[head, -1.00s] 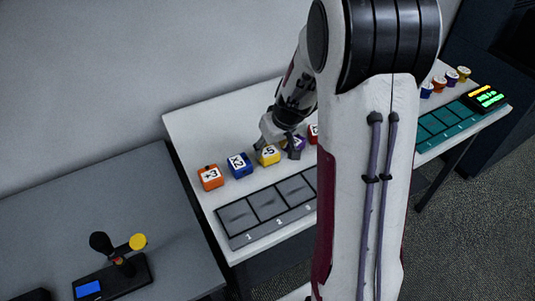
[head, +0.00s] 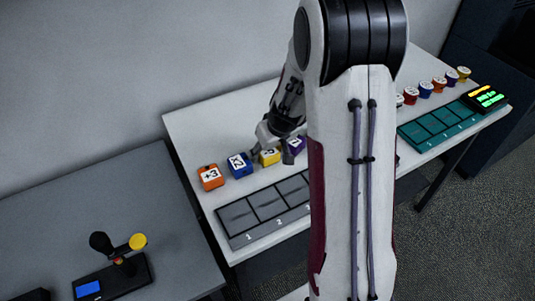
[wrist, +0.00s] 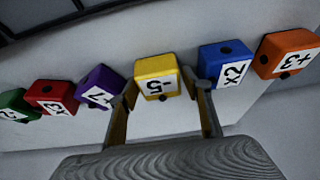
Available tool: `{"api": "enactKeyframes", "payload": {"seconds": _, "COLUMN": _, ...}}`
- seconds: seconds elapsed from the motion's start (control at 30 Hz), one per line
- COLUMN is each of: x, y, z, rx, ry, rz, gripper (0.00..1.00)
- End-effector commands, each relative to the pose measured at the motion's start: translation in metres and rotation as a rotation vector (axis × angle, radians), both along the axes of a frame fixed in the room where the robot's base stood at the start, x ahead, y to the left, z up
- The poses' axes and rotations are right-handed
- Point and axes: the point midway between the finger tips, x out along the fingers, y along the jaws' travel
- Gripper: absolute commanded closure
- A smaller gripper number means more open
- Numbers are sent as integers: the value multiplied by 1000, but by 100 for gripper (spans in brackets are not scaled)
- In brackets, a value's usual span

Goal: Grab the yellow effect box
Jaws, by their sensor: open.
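The yellow effect box (head: 268,158) stands on the white table in a row of coloured boxes, and its label reads -5 in the wrist view (wrist: 157,76). My gripper (head: 273,148) is open at the yellow box, partly covering it in the head view. In the wrist view my gripper's fingers (wrist: 160,96) stand to the left and right of the yellow box's near part. I cannot tell whether they touch it.
A blue x2 box (wrist: 222,63) and an orange +3 box (wrist: 287,54) stand on one side, a purple box (wrist: 100,87) close on the other. Red (wrist: 52,96) and green (wrist: 17,105) boxes follow. A grey slotted tray (head: 240,241) lies in front.

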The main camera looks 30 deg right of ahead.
Motion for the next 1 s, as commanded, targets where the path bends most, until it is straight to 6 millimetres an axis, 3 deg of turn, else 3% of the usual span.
{"api": "enactKeyframes", "payload": {"seconds": 0.07, "x": 0, "y": 0, "z": 0, "rx": 0, "ry": 0, "rz": 0, "gripper": 51}}
{"api": "enactKeyframes", "payload": {"seconds": 0.2, "x": 0, "y": 0, "z": 0, "rx": 0, "ry": 0, "rz": 0, "gripper": 85}}
{"api": "enactKeyframes", "payload": {"seconds": 0.67, "x": 0, "y": 0, "z": 3, "rx": 0, "ry": -1, "rz": 0, "gripper": 85}}
{"api": "enactKeyframes", "payload": {"seconds": 1.0, "x": 0, "y": 0, "z": 26, "rx": 0, "ry": -3, "rz": 1, "gripper": 85}}
